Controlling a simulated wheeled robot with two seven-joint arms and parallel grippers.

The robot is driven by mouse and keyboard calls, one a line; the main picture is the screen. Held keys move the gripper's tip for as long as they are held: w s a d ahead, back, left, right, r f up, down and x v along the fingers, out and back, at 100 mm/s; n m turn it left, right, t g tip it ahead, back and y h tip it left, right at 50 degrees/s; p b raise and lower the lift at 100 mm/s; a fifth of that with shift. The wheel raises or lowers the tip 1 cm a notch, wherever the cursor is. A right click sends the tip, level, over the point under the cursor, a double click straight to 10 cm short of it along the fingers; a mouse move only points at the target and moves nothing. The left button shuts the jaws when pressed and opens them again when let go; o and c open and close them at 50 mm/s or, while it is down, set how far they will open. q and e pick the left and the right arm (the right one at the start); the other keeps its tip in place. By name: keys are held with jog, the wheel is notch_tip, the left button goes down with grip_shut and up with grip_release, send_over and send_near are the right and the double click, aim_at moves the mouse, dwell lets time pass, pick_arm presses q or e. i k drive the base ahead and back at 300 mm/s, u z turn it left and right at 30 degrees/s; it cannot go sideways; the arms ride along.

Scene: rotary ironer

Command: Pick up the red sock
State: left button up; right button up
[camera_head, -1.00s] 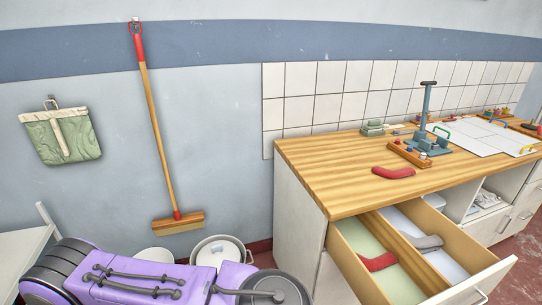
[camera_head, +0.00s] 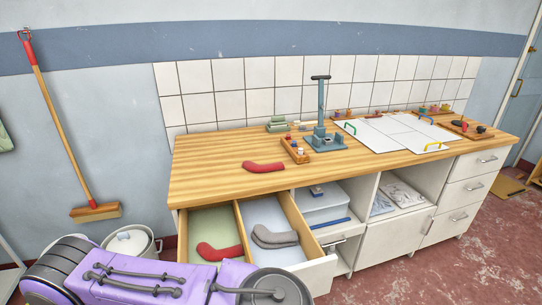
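A red sock (camera_head: 264,167) lies on the wooden countertop (camera_head: 215,153), near its front edge left of the middle. A second red sock (camera_head: 220,251) lies in the left, green-lined compartment of the open drawer (camera_head: 318,263). A grey sock (camera_head: 273,237) lies in the drawer's right, pale blue compartment. A purple link of my own arm fills the lower left and overlaps the drawer's lower left corner in the picture. Neither of my grippers shows.
A small wooden tray (camera_head: 295,151) and a blue-grey stand (camera_head: 321,125) are on the counter behind the red sock. White panels (camera_head: 385,133) lie farther right. A white pot (camera_head: 131,241) stands on the floor at the left, below a hanging broom (camera_head: 62,125).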

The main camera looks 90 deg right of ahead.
aim_at(249, 165)
jog(key=u, duration=0.5)
jog(key=k, duration=0.7)
jog(key=z, duration=1.4)
jog(key=k, duration=0.35)
jog(key=z, duration=1.4)
